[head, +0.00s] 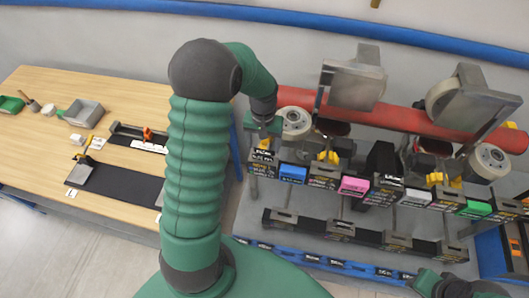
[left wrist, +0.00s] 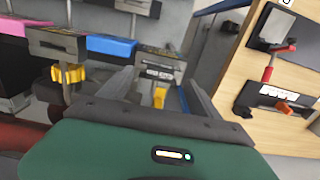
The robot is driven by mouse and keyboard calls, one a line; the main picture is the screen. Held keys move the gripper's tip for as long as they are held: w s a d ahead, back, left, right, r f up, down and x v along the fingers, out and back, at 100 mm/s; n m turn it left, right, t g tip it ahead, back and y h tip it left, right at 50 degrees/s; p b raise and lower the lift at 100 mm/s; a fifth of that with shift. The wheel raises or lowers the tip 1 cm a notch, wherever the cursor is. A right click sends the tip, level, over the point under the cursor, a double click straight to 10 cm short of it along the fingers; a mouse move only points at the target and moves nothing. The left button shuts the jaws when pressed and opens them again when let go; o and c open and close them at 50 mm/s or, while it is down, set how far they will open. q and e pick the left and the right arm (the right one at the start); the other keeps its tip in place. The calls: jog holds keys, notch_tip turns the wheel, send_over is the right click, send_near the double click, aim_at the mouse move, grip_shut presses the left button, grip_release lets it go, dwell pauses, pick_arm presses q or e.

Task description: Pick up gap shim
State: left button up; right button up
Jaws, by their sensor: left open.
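No part is clearly marked as the gap shim, so I cannot tell for sure which one it is. My left gripper (head: 264,128) is at the left end of the coaster train frame, beside the leftmost labelled dark block (head: 263,160). In the left wrist view my left gripper (left wrist: 155,92) is open. A small yellow piece (left wrist: 160,97) shows between its fingers, below a labelled grey block (left wrist: 160,66); I cannot tell whether they touch. Another yellow piece (head: 328,157) sits farther right on the frame. A dark green part of my right arm shows at the bottom right; its jaws are unclear.
A red tube (head: 400,118) with grey wheel housings (head: 353,85) runs above the row of blocks. Pink (head: 354,186), blue (head: 292,173) and green (head: 476,208) blocks sit along it. A wooden table (head: 120,90) with a grey bin (head: 84,113) and black mats stands left.

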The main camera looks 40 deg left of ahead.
aim_at(263, 154)
pick_arm(q)
jog(key=f+p, duration=0.2)
jog(key=f, duration=0.3)
jog(key=shift+a+p, duration=0.3)
jog(key=shift+p, duration=0.1)
jog(key=shift+d+f, duration=0.1)
jog(key=shift+f, duration=0.15)
jog(key=shift+d, duration=0.3)
jog(key=c, duration=0.5)
jog(key=shift+a, duration=0.25)
jog(key=c, duration=1)
jog(key=shift+d, duration=0.1)
